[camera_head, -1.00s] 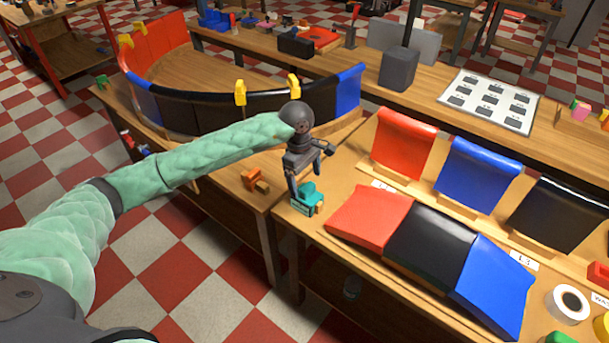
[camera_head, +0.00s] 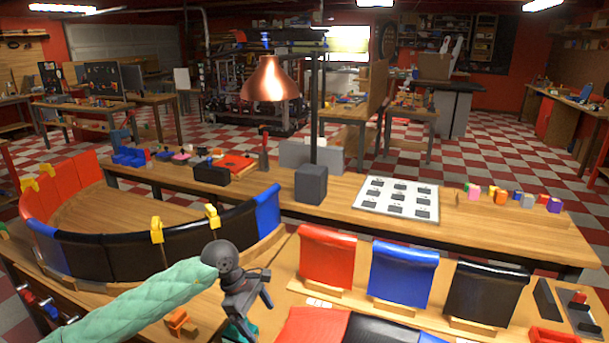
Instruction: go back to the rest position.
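My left arm, in a pale green sleeve, comes in from the lower left of the head view. Its dark gripper (camera_head: 257,312) hangs over the near edge of the workbench, left of the red panel on its stand. Its two fingers are spread apart, with nothing visible between them. A teal piece (camera_head: 239,334) shows low beside the lower finger, partly cut off by the frame edge; I cannot tell whether they touch. My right gripper is out of view.
A curved wall of panels (camera_head: 90,256) with yellow clamps (camera_head: 157,230) stands left of the gripper. Upright red (camera_head: 327,257), blue (camera_head: 402,273) and black (camera_head: 486,291) panels stand on the right. An orange piece (camera_head: 180,322) lies near the arm. A copper lamp (camera_head: 271,80) hangs behind.

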